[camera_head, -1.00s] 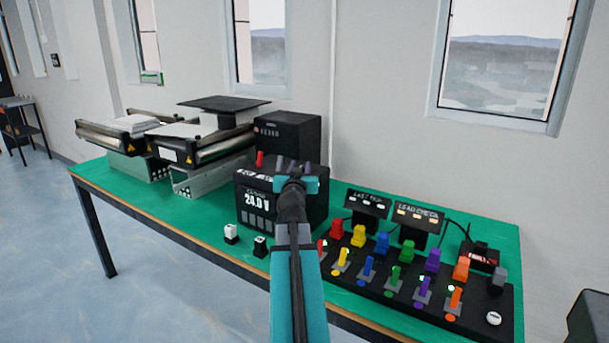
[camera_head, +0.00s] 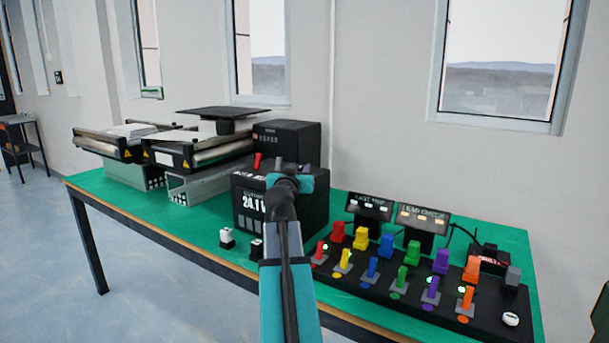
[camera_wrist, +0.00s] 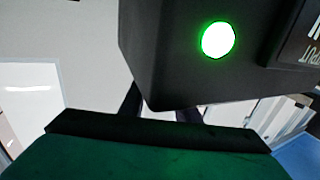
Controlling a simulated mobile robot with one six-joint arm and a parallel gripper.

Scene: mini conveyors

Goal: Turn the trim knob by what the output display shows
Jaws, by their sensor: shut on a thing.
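The output display (camera_head: 253,204) is on the front of a black supply box (camera_head: 308,212) on the green bench. It reads about 24.1 V, its right end partly covered by my arm. My gripper (camera_head: 287,178) is at the top of this box in the head view, mostly hidden behind my wrist. In the wrist view, the dark fingers of my gripper (camera_wrist: 160,113) reach behind the edge of a black box with a lit green lamp (camera_wrist: 218,40). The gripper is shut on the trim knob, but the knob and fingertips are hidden.
A red switch (camera_head: 257,160) stands near the gripper. Mini conveyors (camera_head: 200,150) are at the left, another black box (camera_head: 288,138) behind. A panel with coloured levers (camera_head: 420,285) and two small displays (camera_head: 368,205) are at the right.

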